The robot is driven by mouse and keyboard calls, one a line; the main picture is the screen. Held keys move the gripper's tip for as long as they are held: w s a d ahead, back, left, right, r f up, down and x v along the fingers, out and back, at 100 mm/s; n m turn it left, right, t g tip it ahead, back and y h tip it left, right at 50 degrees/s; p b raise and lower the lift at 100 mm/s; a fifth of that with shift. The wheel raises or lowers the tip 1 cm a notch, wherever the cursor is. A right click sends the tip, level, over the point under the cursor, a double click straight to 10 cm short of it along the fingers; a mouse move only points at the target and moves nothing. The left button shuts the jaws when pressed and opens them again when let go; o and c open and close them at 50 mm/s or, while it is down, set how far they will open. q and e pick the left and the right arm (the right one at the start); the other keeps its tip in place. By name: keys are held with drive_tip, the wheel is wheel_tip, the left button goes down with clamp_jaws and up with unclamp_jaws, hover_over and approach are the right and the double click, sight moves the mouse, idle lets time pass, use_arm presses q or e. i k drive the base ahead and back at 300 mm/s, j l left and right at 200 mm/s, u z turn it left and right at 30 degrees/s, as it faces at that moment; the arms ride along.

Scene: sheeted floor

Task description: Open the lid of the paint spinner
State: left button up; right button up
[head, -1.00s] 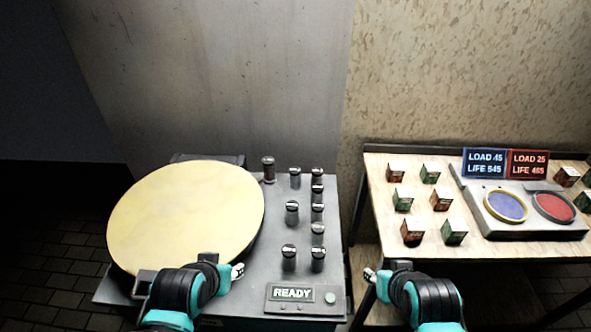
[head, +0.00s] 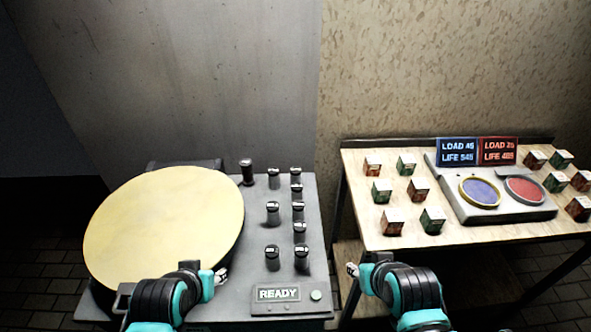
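The paint spinner (head: 205,310) is a grey machine at the lower left of the head view, with a READY panel (head: 279,294) at its front. A large round yellow lid (head: 165,225) covers its left part and appears shut. A dark handle-like piece (head: 122,297) shows at the lid's front edge, partly behind my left arm. My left gripper (head: 219,277) is just by the lid's front right edge; I cannot tell whether it touches. My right gripper (head: 353,270) is over the gap between spinner and table, apart from the lid. Both grippers' fingers are too small to read.
Several dark-capped canisters (head: 273,213) stand on the spinner's right part. A wooden table (head: 365,235) on the right holds small boxes (head: 381,191) and a two-pad device (head: 500,213). A wall stands behind.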

sight(167, 215)
drive_tip(key=k+j+u, duration=0.1)
drive_tip(key=u, duration=0.25)
drive_tip(key=k+j+u, duration=0.1)
drive_tip(key=j+u, duration=0.2)
drive_tip(key=k+j+u, duration=0.1)
drive_tip(key=u, duration=0.25)
drive_tip(key=k+j+z, duration=0.25)
drive_tip(key=k, duration=0.2)
drive_tip(key=k+j+z, duration=0.15)
drive_tip(key=j, duration=0.25)
